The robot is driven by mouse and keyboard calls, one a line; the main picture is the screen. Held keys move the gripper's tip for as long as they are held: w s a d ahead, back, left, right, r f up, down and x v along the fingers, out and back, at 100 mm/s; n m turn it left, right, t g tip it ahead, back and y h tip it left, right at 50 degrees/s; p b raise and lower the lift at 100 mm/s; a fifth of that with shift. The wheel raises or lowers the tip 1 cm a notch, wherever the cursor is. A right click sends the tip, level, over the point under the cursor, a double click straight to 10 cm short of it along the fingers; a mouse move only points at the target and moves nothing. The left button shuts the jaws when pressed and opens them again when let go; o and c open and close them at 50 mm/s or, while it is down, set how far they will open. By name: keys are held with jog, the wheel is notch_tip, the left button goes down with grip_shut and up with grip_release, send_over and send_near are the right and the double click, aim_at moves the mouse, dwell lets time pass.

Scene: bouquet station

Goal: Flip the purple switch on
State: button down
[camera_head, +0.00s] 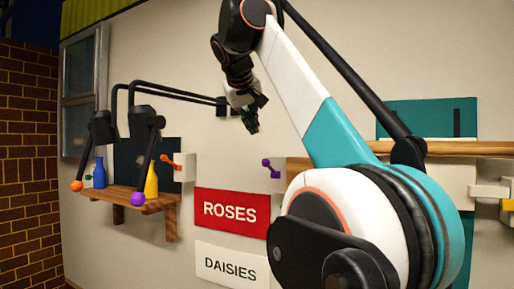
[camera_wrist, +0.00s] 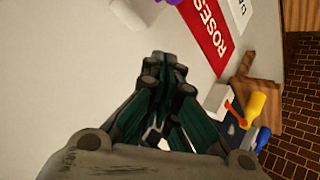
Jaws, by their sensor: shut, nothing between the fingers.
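The purple switch (camera_head: 268,164) is a small lever on the wall, in the middle of the head view, with its knob tilted up and to the left. My arm hides most of its mount. A purple part, likely the same switch (camera_wrist: 173,3), shows cut off at the top edge of the wrist view. My gripper (camera_head: 252,126) is shut and empty, above and a little left of the purple switch in the head view, apart from it. Its closed fingertips (camera_wrist: 162,62) show in the wrist view, with no purple part between them.
An orange switch (camera_head: 168,161) is on the wall to the left. A wooden shelf (camera_head: 122,195) holds a blue bottle (camera_head: 100,173) and a yellow bottle (camera_head: 151,180), below black lamp-like arms (camera_head: 165,92). Red ROSES (camera_head: 231,222) and white DAISIES (camera_head: 230,266) signs are below.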

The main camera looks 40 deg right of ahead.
aim_at(271, 168)
jog(key=w+d+f, duration=0.1)
jog(key=d+f, duration=0.3)
jog(key=f, duration=0.4)
jog(key=shift+w+d+p, duration=0.2)
jog(key=shift+d+p, duration=0.15)
jog(key=shift+p, duration=0.1)
dwell(0.3)
